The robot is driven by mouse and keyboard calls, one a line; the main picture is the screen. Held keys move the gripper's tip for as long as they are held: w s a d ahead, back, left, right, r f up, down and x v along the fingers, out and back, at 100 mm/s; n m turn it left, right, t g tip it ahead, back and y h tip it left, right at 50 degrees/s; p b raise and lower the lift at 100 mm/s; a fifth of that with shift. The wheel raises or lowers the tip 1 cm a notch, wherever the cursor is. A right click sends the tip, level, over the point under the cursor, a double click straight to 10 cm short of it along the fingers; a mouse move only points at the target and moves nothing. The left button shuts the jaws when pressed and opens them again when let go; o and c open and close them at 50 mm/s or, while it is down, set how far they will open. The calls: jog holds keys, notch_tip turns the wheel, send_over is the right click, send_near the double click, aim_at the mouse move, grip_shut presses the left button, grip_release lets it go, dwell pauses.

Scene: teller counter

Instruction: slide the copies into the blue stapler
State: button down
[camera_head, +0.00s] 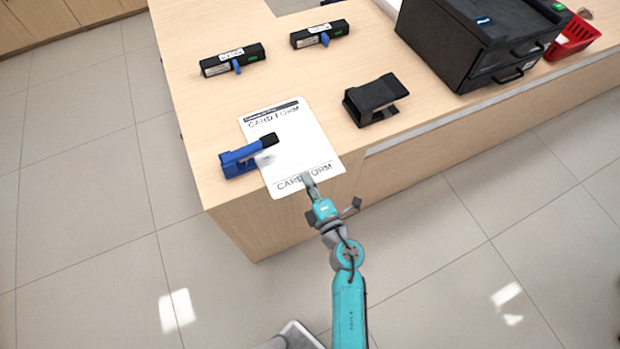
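The copies (300,150) are white sheets headed "CARD FORM", lying flat over the counter's near left corner, with their near edge reaching past the counter edge. The blue stapler (238,162) stands at their left edge. Its black-tipped arm (268,140) reaches over the sheets' left side; whether the paper is between its jaws is hard to tell. My gripper (308,181) is at the near edge of the copies, with one finger on top and the other hidden below. It appears shut on them.
Two black devices with blue tabs (232,60) (320,34) lie at the back of the wooden counter (190,115). A black holder (375,99) stands right of the copies. Farther right are a black drawer unit (480,40) and a red basket (574,38). Wood between them is clear.

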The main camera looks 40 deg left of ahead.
dwell(0.4)
jog(key=c, duration=1.2)
grip_release()
jog(key=shift+c, duration=0.2)
jog(key=v, duration=1.2)
